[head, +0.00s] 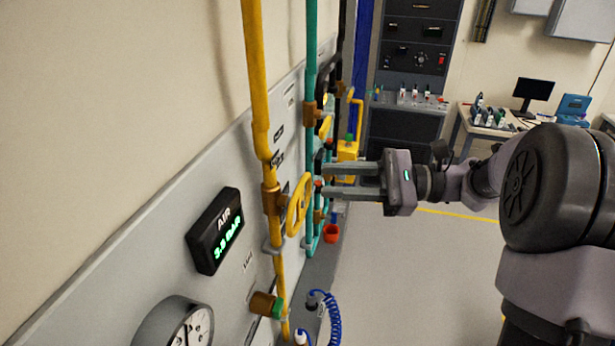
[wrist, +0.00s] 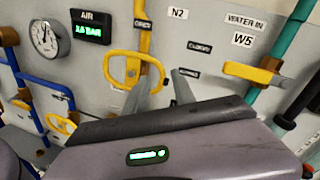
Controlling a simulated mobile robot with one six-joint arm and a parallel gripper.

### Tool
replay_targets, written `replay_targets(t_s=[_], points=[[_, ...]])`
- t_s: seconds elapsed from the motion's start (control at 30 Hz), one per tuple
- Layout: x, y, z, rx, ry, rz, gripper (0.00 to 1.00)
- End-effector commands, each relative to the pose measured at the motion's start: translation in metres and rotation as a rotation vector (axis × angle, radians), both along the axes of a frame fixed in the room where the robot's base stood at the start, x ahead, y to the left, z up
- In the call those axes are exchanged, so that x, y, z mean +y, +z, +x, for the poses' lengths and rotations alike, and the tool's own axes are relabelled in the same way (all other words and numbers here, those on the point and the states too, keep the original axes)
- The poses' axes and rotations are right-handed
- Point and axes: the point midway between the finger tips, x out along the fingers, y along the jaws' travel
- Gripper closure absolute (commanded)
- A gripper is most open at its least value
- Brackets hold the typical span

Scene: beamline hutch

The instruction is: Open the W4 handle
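No label reading W4 is legible in either view, so I cannot tell which handle is W4. In the wrist view a yellow lever handle (wrist: 254,75) sits on a green pipe, below a label W5 (wrist: 243,40). My gripper (head: 325,180) is open, its two fingers apart and pointing left at the wall panel, with nothing seen between them. In the wrist view its fingers (wrist: 162,88) reach up just right of and below a yellow round handwheel (wrist: 120,70) on the yellow pipe. That handwheel (head: 299,205) also shows in the head view, left of and below the fingertips.
A yellow pipe (head: 257,80) and green pipe (head: 311,60) run up the panel. An AIR display (head: 215,230) and gauge (head: 188,325) are at lower left. A red cup (head: 331,233) is low by the panel. Open floor (head: 410,270) lies right of the panel.

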Motion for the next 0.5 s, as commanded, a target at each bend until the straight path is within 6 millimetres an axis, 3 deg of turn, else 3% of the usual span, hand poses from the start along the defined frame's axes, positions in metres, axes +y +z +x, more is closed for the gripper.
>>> replay_targets(t_s=[0.2,0.5], points=[[0.04,0.001,0.005,0.0,0.003,0.0,0.69],[0.054,0.0,0.007,-0.001,0.0,0.0,0.69]])
